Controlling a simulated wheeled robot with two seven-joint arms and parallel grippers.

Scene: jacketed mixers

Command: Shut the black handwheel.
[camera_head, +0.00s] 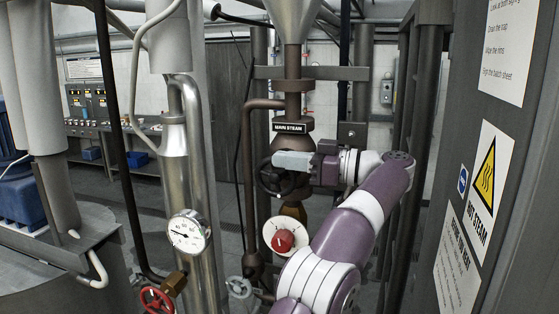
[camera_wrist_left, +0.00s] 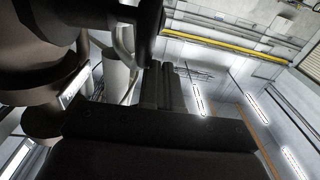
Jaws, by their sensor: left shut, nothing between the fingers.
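The black handwheel (camera_head: 268,179) sits on the front of the brown main steam valve, below the "MAIN STEAM" plate (camera_head: 289,128) in the head view. My left gripper (camera_head: 284,161) reaches in from the right. Its pale grey finger part overlaps the wheel's upper right in the picture; I cannot tell whether it touches. In the left wrist view my left fingers (camera_wrist_left: 163,84) are together with nothing between them. A dark rounded part (camera_wrist_left: 146,20), possibly the wheel, shows just above the fingertips. My right gripper is not in view.
A white dial with a red knob (camera_head: 283,240) is below the wheel. A steel pipe with a gauge (camera_head: 188,232) and a red handwheel (camera_head: 156,300) are at left. A panel with a hot steam sign (camera_head: 487,180) stands close at right.

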